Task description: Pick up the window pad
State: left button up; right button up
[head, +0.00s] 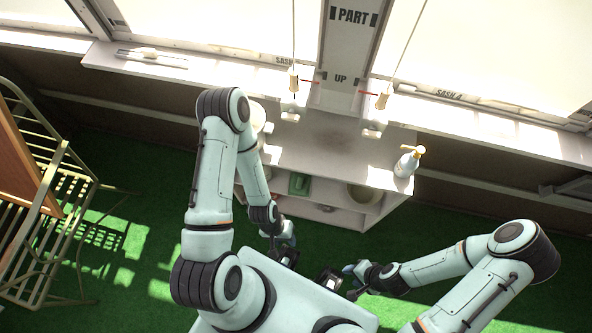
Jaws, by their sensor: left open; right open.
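I cannot tell for sure which thing is the window pad. A small green item (299,184) lies in the open shelf of the pale cabinet (325,145); it may be the pad, but it is too small to tell. My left gripper (287,258) hangs in front of the cabinet, below the green item in the picture, apart from it. My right gripper (337,285) is further right and lower, close to my base. Both grippers are open, with nothing seen in them.
A white pump bottle (406,163) stands on the cabinet's right end. A bowl (362,193) sits in the shelf. Two cords with wooden pulls (293,80) hang by the post. A slatted metal chair (45,200) stands at left on green carpet (120,270).

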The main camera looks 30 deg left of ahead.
aim_at(298, 184)
jog(key=j, duration=0.5)
jog(key=k+j+z, duration=0.1)
jog(key=j, duration=0.35)
jog(key=k+j, duration=0.15)
jog(key=j, duration=0.3)
jog(key=k+j+z, duration=0.1)
jog(key=j, duration=0.4)
